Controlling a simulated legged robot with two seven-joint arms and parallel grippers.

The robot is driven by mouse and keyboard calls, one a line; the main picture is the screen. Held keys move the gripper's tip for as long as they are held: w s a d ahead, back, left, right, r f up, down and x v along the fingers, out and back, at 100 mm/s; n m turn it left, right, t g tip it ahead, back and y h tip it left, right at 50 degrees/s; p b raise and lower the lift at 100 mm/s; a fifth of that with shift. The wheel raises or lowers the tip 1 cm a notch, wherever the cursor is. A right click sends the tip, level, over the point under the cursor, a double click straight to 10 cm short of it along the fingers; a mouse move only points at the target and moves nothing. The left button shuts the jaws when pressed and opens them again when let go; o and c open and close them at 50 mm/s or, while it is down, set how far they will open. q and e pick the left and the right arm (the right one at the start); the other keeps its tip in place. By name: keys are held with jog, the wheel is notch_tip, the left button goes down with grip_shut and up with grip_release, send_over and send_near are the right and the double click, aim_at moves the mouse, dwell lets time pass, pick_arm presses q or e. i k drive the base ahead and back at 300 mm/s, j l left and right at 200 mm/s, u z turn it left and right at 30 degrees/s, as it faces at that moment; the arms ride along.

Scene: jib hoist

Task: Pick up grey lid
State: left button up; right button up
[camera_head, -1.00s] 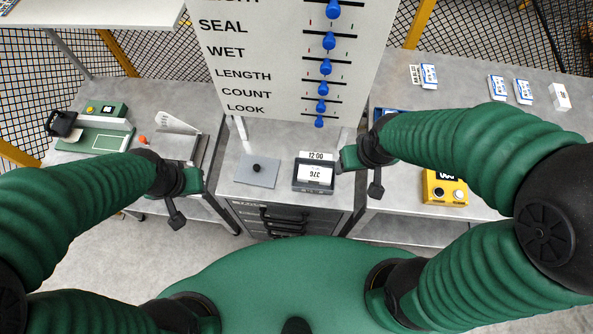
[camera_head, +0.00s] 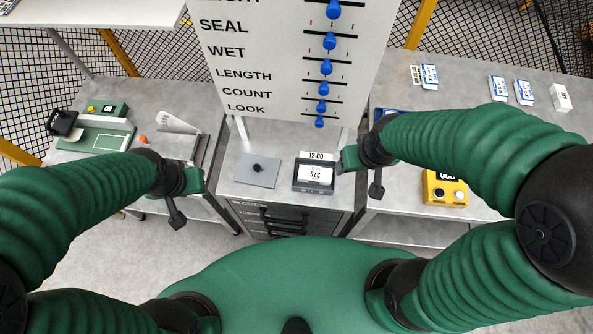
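The grey lid (camera_head: 258,171) is a flat grey square plate with a black knob in its middle. It lies on the centre bench, left of the dark display box. My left gripper (camera_head: 175,218) hangs at the left, over the edge of the left bench, apart from the lid. My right gripper (camera_head: 376,190) hangs to the right of the display box, also apart from the lid. Both grippers are small and dark, and I cannot tell whether their fingers are open. Nothing shows held in either.
The display box (camera_head: 314,175) stands right of the lid. A board with blue sliders (camera_head: 322,106) rises behind. A yellow box (camera_head: 445,188) is on the right bench. Several white-and-blue cards lie further back. A green device (camera_head: 105,138) sits on the left bench. Drawers (camera_head: 285,221) are below the centre bench.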

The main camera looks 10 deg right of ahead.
aim_at(256, 169)
jog(key=i+j, duration=0.1)
jog(key=j, duration=0.3)
jog(key=i+j, duration=0.1)
jog(key=j, duration=0.3)
jog(key=i+j, duration=0.1)
jog(key=j, duration=0.3)
jog(key=i+j+z, duration=0.1)
jog(key=j, duration=0.3)
